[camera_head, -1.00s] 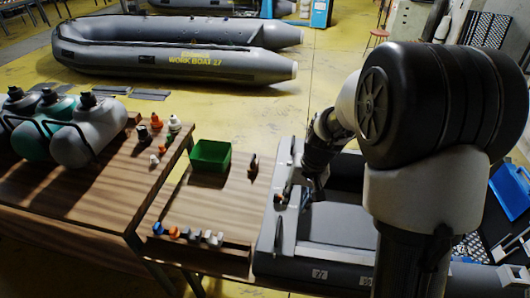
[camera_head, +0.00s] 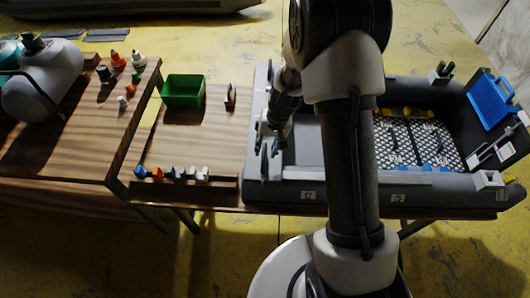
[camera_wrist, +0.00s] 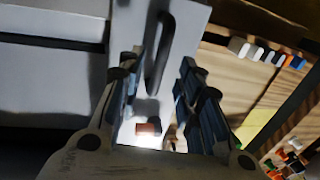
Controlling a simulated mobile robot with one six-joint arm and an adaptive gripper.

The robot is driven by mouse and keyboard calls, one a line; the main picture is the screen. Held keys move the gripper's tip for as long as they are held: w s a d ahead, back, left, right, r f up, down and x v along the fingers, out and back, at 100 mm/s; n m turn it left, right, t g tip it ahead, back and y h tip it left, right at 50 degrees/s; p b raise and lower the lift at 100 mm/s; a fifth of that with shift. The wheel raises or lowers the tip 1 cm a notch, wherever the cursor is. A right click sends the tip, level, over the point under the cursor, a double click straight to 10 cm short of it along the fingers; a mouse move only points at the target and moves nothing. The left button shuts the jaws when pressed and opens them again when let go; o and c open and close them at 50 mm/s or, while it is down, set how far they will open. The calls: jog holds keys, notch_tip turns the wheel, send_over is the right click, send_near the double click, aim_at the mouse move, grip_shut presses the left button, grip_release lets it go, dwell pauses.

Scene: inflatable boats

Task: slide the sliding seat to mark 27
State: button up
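A small grey inflatable boat (camera_head: 455,190) lies on a stand at the right in the head view. I cannot surely tell the sliding seat apart; my arm hides part of the boat's middle. My gripper (camera_head: 278,146) points down over the boat's left end. In the wrist view my gripper (camera_wrist: 162,88) is open, its fingers apart. A dark bar-shaped handle (camera_wrist: 160,55) on a light grey panel (camera_wrist: 185,35) shows between them. I cannot tell whether they touch it. A small reddish piece (camera_wrist: 148,128) lies nearer the palm.
A wooden table left of the boat holds a green bin (camera_head: 183,92), a small dark upright item (camera_head: 231,95) and a row of small coloured pieces (camera_head: 172,174). Tanks (camera_head: 45,80) stand farther left. A blue item (camera_head: 490,98) is at the boat's right end.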

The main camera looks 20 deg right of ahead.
jog(key=shift+w+a+f, duration=0.1)
jog(key=shift+a+f, duration=0.05)
jog(key=shift+f, duration=0.5)
jog(key=shift+a+f, duration=0.1)
jog(key=shift+f, duration=0.5)
jog(key=shift+c, duration=0.4)
grip_shut()
